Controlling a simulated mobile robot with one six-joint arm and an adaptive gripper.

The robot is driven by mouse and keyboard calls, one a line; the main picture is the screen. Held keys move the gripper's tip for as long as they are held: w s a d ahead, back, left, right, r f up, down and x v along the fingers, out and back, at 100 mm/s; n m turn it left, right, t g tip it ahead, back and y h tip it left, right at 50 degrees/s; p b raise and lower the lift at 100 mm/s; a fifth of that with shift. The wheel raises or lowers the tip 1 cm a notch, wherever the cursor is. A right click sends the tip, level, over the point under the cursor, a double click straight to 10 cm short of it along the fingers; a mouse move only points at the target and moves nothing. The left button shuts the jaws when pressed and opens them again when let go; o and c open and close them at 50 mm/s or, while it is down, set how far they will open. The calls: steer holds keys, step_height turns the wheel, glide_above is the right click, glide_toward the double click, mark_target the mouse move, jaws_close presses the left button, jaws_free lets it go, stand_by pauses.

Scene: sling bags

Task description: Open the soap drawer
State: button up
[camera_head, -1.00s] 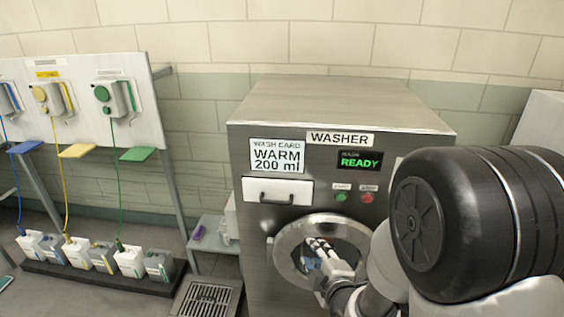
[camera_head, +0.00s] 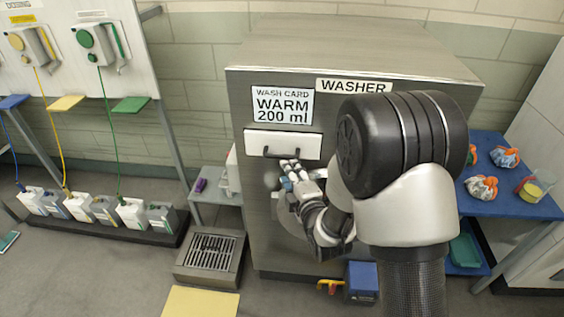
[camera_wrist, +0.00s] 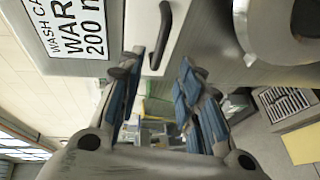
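The washer's soap drawer (camera_head: 283,142) has a white front below the wash card and looks shut. Its dark bar handle (camera_head: 280,155) runs across the front; the handle also shows in the wrist view (camera_wrist: 163,35). My gripper (camera_head: 290,172) is just below the handle in the head view. In the wrist view, my gripper (camera_wrist: 163,75) is open, with its blue-padded fingers apart and nothing between them. The handle appears beyond the fingertips, near the left finger. I cannot tell whether a finger touches it.
The wash card (camera_head: 282,104) reads WARM 200 ml. My arm hides the washer's display and much of its door. A blue table (camera_head: 515,205) with small bags stands at right. A side table (camera_head: 215,190) and floor drain (camera_head: 211,247) are at left.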

mark_target(281, 158)
steer(key=x, duration=0.8)
steer(key=shift+w+a+f+b, duration=0.15)
steer(key=shift+w+b, duration=0.15)
steer(key=shift+b, duration=0.05)
steer(key=shift+c, duration=0.5)
jaws_close()
